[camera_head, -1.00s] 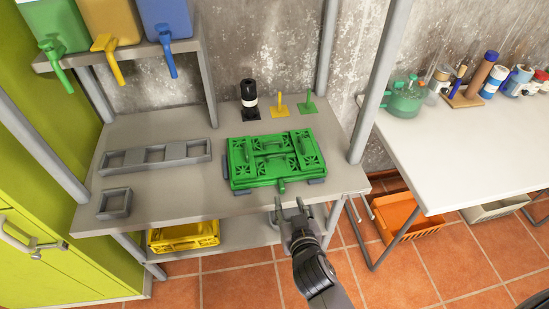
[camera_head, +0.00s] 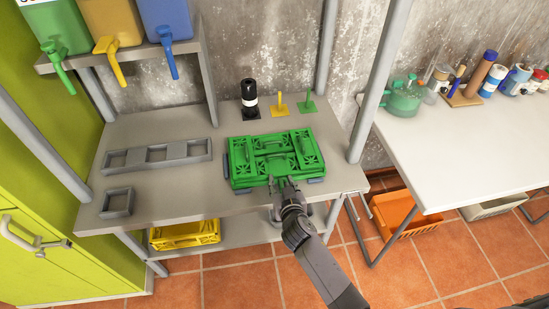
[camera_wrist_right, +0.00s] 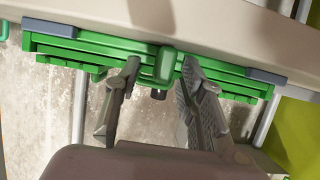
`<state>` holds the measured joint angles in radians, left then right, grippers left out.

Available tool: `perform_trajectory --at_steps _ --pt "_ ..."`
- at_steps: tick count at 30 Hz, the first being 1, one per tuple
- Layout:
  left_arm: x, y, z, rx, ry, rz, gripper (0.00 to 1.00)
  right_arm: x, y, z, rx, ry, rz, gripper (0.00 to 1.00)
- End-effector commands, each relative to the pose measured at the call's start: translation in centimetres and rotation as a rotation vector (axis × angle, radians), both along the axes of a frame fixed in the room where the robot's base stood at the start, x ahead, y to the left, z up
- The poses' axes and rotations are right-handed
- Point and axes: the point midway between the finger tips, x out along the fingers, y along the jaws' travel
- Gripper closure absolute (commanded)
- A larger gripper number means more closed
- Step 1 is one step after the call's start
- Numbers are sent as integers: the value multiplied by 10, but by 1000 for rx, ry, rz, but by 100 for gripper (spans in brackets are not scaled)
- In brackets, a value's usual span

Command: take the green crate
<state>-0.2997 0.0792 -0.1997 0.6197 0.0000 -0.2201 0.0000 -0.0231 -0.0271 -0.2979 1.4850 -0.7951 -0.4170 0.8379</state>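The green crate (camera_head: 256,172) lies on the grey bench, between grey corner blocks. In the right wrist view the crate (camera_wrist_right: 100,52) shows its front side with a short green handle (camera_wrist_right: 166,66) sticking out. My right gripper (camera_head: 282,184) reaches the crate's front edge in the head view. In the right wrist view my right gripper (camera_wrist_right: 162,80) is open, with one finger on each side of the handle. A gap shows between the handle and at least the right finger; contact on the left is hard to tell. My left gripper is not in view.
The grey bench (camera_head: 170,198) holds grey empty frames (camera_head: 157,155), a black bottle (camera_head: 250,98), and yellow (camera_head: 279,106) and green (camera_head: 307,104) stands. A yellow crate (camera_head: 184,234) is on the shelf below. A white table (camera_head: 470,150) stands right; a grey post (camera_head: 378,85) rises between.

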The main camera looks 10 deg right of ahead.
Motion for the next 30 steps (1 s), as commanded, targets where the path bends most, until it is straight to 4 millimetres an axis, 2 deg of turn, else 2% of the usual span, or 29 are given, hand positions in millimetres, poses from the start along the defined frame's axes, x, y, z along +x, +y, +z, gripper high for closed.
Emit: perform_trajectory --at_steps 6,23,30 --pt "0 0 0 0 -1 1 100 0 0 -1 1 0 0 63" --pt "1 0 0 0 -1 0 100 0 0 0 1 0 1 100" --pt "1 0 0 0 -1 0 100 0 0 0 1 0 1 100"
